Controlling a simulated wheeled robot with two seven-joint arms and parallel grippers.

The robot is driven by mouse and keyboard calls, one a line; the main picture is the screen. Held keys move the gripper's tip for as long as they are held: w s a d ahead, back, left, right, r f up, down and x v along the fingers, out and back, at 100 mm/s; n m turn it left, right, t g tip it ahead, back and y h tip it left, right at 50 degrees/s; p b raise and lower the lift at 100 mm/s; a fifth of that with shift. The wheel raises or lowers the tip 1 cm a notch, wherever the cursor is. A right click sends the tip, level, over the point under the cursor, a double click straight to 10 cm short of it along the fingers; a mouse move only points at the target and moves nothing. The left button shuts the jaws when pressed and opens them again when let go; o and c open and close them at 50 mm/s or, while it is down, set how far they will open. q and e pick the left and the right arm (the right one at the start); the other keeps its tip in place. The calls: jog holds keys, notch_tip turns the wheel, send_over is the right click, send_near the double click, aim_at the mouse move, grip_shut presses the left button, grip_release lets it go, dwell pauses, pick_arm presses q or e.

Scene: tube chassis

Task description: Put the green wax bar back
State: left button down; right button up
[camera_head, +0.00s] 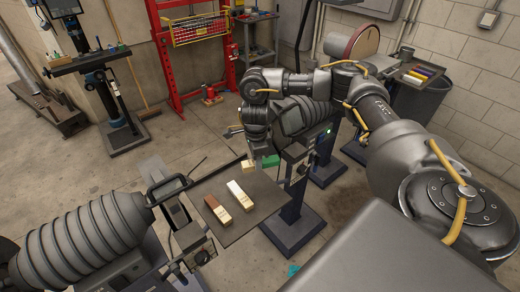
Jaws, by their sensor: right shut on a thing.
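The green wax bar (271,160) is at the far edge of the dark plate, with a cream block (247,165), which looks like its wrapped end, just left of it. My right gripper (258,155) points down between the two parts and is shut on the bar; its fingertips are small and partly hidden. I cannot tell whether the bar touches the plate. On the dark plate (262,211) lie a brown bar with a cream end (217,209) and a white bar with a cream end (241,195), side by side. My left gripper is not in view.
A ribbed dark machine body (85,240) fills the lower left, beside the plate. A grey pedestal (294,222) stands right behind the plate. A tray with several coloured bars (421,73) is at the upper right. A red rack (175,60) stands at the back.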

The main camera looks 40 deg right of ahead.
send_over(257, 186)
notch_tip(257, 186, down, 6)
jog(key=shift+w+r, duration=0.1)
notch_tip(257, 186, down, 3)
jog(key=shift+f+b, duration=0.15)
jog(key=shift+b, duration=0.35)
jog(key=shift+f, duration=0.5)
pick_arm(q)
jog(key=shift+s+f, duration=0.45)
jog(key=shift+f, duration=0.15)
pick_arm(e)
jog(key=shift+f, duration=0.15)
jog(key=o, duration=1)
jog(key=shift+c, duration=0.2)
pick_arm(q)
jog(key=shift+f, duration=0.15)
